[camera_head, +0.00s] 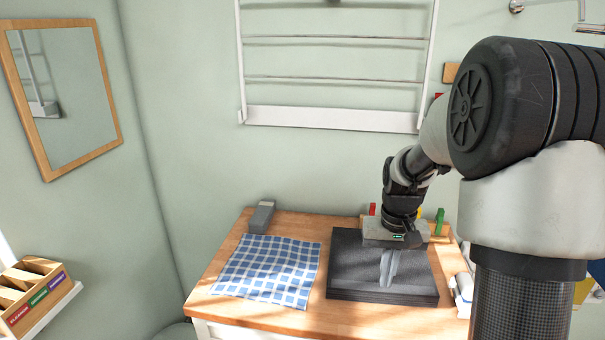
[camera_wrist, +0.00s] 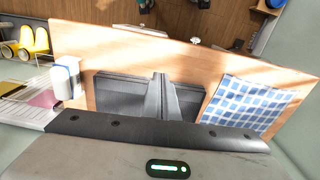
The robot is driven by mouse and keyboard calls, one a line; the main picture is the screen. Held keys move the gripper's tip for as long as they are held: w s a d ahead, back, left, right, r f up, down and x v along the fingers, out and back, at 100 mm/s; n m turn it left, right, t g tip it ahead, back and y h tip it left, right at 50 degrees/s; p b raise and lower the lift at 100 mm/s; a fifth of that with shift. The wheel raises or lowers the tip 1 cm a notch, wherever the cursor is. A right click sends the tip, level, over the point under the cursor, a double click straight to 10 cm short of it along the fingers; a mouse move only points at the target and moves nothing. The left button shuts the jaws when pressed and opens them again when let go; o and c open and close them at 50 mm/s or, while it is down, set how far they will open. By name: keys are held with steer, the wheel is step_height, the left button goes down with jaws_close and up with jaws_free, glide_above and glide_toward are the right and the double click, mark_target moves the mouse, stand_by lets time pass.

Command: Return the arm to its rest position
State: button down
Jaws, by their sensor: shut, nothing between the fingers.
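My gripper (camera_head: 386,282) points down over the dark grey slab (camera_head: 346,276) on the wooden table. Its fingers are together with nothing between them. The wrist view also shows the closed fingers (camera_wrist: 161,82) in front of the slab (camera_wrist: 112,91). I cannot tell whether the fingertips touch the slab or hang just above it. My arm reaches in from the right side of the head view, bent downward at the wrist.
A blue checked cloth (camera_head: 268,270) lies on the table (camera_head: 250,315), left of the slab. A grey block (camera_head: 262,217) stands at the back left. Small coloured items, including a green one (camera_head: 439,221), stand behind my gripper. A wall rack (camera_head: 330,118) hangs above.

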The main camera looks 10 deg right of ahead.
steer(key=s+a+r+n+t+p, duration=0.1)
steer(key=s+a+r, duration=0.25)
steer(key=r, duration=0.35)
steer(key=s+a+r+t, duration=0.2)
steer(key=s+a+r, duration=0.1)
steer(key=s+r, duration=0.3)
steer(key=s+a+r+n+t+p, duration=0.1)
steer(key=s+a+r, duration=0.3)
steer(key=s, duration=0.6)
steer(key=shift+a+r+n+t+p, duration=0.15)
steer(key=shift+r+n+t+p, duration=0.2)
steer(key=shift+r+t, duration=0.45)
